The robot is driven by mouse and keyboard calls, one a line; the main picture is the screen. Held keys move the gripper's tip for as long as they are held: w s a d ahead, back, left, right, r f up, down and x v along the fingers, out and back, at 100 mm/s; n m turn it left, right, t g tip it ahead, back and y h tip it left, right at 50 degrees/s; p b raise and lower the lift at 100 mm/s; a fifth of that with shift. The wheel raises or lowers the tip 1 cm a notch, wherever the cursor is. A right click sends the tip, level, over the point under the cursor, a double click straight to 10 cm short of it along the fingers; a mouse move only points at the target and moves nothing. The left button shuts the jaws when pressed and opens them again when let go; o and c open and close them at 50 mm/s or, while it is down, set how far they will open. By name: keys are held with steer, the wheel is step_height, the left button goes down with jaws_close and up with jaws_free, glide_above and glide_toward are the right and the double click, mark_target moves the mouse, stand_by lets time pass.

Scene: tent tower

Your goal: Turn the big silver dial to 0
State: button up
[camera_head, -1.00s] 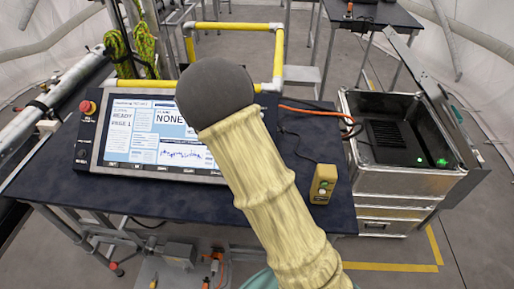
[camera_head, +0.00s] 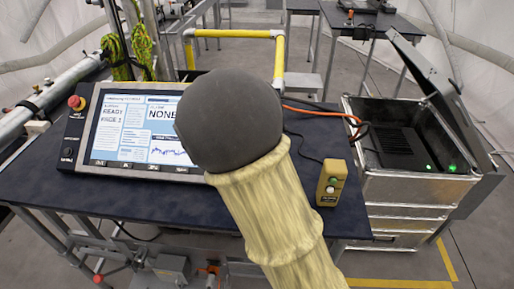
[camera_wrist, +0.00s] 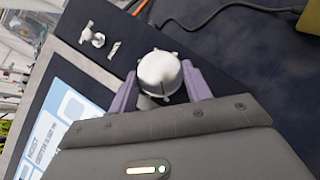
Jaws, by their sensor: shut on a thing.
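The big silver dial (camera_wrist: 160,72) shows in the wrist view, on the dark edge of the console panel beside the screen. My gripper (camera_wrist: 158,76) has its two purple fingers on either side of the dial and is shut on it. No scale number can be read, so the dial's setting cannot be told. In the head view the console (camera_head: 81,150) stands on the dark table. The dark round end and cream sleeve of my arm cover its right side, so the dial and my fingers are hidden there.
A smaller silver knob (camera_wrist: 92,37) sits near the dial. A red button (camera_head: 76,103) is at the console's left. A yellow button box (camera_head: 331,183) and orange cable (camera_head: 318,111) lie right of my arm. An open metal case (camera_head: 415,187) stands right of the table.

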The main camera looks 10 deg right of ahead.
steer(key=shift+r+n, duration=0.1)
steer(key=shift+n, duration=0.2)
steer(key=o, duration=1)
steer(key=shift+c, duration=0.2)
steer(key=v, duration=1.7)
steer(key=shift+s, duration=0.3)
